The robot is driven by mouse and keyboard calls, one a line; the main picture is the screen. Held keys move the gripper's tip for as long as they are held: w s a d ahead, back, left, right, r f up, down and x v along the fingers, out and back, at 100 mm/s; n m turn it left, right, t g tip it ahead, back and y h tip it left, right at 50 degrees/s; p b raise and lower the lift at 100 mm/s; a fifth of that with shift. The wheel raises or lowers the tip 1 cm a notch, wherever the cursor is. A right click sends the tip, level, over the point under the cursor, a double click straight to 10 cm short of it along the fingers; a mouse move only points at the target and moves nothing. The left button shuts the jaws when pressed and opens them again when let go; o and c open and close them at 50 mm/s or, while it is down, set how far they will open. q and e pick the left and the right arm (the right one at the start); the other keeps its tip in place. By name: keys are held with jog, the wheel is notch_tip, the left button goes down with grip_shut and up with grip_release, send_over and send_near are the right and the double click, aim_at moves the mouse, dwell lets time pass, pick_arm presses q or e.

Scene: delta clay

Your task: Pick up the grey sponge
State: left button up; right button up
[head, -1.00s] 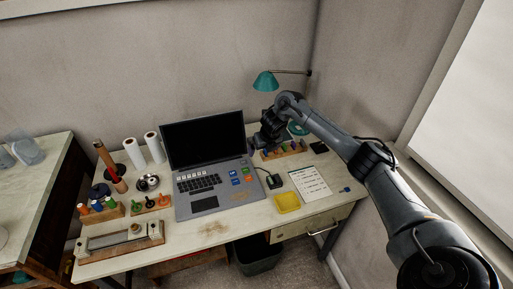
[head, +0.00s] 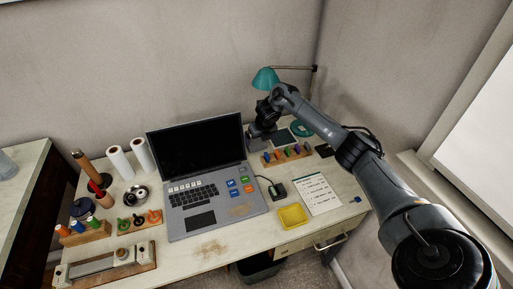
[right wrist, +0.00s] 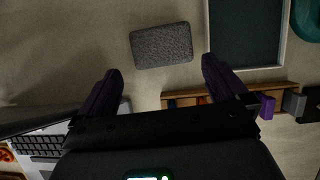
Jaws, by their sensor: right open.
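The grey sponge (right wrist: 161,45) lies flat on the table in the right wrist view, a dark speckled block with rounded corners. My right gripper (right wrist: 160,66) is open and empty, its two dark fingers apart. The sponge lies just beyond the fingertips, roughly centred across the gap. In the head view my right gripper (head: 258,140) is low beside the laptop's right edge, under the lamp. I cannot make out the sponge there; the gripper and wrist cover that area. My left gripper is not in view.
A dark framed board (right wrist: 246,35) lies right of the sponge. A wooden rack (head: 287,154) with coloured pieces stands in front. The laptop (head: 205,180) is close on the left. The teal lamp (head: 266,78) hangs above.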

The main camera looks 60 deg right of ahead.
aim_at(257, 142)
jog(key=shift+w+d+f, duration=0.25)
jog(key=shift+f, duration=0.25)
jog(key=b+x, duration=0.2)
jog(key=x, duration=0.1)
jog(key=shift+w+d+f, duration=0.1)
jog(key=shift+d+f, duration=0.05)
jog(key=shift+f, duration=0.1)
jog(key=shift+b+x, duration=0.4)
jog(key=shift+x, duration=0.35)
jog(key=shift+d, duration=0.1)
jog(key=shift+c, duration=0.5)
jog(key=c, duration=0.6)
jog(key=shift+r, duration=0.1)
